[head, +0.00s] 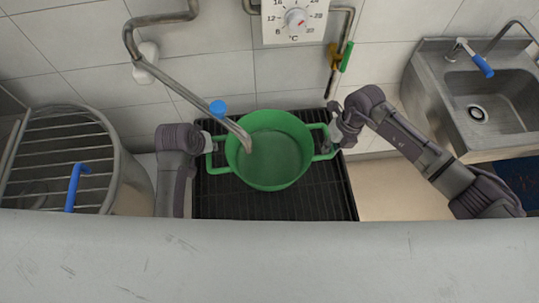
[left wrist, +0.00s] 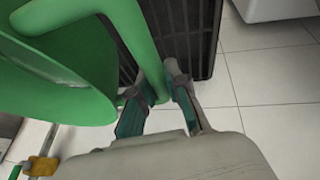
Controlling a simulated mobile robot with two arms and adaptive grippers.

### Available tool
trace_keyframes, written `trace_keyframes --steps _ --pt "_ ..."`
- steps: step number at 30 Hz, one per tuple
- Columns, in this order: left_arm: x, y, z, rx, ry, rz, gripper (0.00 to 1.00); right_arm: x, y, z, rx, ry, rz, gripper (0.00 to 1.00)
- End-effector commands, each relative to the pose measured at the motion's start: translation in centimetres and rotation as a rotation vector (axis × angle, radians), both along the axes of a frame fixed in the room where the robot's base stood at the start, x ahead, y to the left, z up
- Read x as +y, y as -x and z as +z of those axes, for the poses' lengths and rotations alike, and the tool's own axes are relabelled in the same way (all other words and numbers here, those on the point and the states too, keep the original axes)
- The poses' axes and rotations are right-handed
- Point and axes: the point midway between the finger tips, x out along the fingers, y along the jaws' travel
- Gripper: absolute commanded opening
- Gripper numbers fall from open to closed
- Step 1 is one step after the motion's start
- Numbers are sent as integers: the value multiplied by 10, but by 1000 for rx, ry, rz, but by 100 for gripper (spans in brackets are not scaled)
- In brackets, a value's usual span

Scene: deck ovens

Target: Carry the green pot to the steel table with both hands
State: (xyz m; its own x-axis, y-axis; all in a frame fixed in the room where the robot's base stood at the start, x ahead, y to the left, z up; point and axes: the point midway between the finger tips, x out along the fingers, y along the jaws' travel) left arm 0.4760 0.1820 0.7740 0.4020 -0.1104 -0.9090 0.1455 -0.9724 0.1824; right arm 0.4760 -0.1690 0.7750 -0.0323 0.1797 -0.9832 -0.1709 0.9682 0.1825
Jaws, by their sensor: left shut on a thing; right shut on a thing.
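The green pot (head: 272,165) is in the middle of the head view, upright and empty-looking, over a black slatted surface. I cannot tell whether it rests on the slats or is just above them. My left gripper (head: 212,146) is shut on the pot's left handle; in the left wrist view the jaws (left wrist: 160,92) close around the green handle bar (left wrist: 142,40). My right gripper (head: 333,138) is shut on the right handle (head: 325,154). I cannot make out the steel table with certainty.
A round vessel with a barred top (head: 60,150) stands at the left. A steel sink (head: 475,95) is at the right. A dial panel (head: 294,20) is on the tiled wall behind.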

Motion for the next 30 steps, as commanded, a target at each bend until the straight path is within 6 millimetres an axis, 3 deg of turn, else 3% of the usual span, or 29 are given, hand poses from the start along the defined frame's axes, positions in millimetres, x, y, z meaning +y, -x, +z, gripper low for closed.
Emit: trace_keyframes --steps 2,23,30 --pt "0 -1 8 -2 0 0 0 0 -1 8 -2 0 0 0" --pt "1 -1 7 -3 -1 1 0 0 -1 7 -2 1 0 0" --pt "1 -1 22 -5 -1 0 0 -1 -1 21 -4 -1 -1 0"
